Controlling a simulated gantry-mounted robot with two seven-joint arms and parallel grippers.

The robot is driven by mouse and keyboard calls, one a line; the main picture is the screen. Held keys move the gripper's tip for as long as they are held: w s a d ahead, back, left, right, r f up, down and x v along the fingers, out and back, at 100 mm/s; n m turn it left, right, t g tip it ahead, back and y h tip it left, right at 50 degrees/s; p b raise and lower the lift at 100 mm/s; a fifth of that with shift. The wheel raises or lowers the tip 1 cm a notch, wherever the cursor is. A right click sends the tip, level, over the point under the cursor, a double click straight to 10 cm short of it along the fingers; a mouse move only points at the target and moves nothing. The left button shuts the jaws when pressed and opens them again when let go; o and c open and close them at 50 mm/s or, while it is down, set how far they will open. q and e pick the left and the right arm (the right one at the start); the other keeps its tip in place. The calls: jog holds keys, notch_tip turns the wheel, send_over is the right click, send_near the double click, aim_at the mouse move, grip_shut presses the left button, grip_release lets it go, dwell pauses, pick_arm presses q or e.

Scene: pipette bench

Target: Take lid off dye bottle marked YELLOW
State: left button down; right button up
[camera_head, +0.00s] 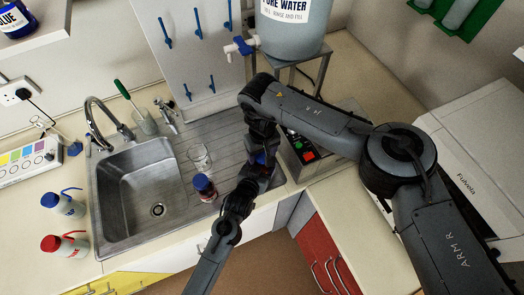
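A small dark bottle (204,188) with a red-marked label stands at the front of the steel drainer. Its label is too small to read. I see no label that I can read as YELLOW. My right gripper (257,165) points down over the right end of the drainer, at the end of the arm from the right. My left gripper (247,186) comes up from the bottom and meets it there. A small blue patch (259,158) shows between the dark fingers; I cannot tell what it belongs to. The overlapping links hide both sets of fingertips.
A clear beaker (199,157) stands behind the small bottle. The sink (140,203) with its tap (104,122) lies left. A water tank (293,30) stands behind, and a button box (304,150) to the right.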

jog(key=c, duration=1)
jog(key=n, duration=0.7)
jog(key=shift+n, duration=0.3)
jog(key=n, duration=1)
jog(key=shift+n, duration=0.3)
jog(key=n, duration=0.8)
jog(key=shift+r, duration=0.1)
jog(key=n, duration=2.1)
jog(key=shift+r, duration=0.1)
jog(key=n, duration=0.7)
jog(key=shift+n, duration=0.3)
jog(key=n, duration=0.4)
jog(key=shift+n, duration=0.4)
jog(key=n, duration=0.3)
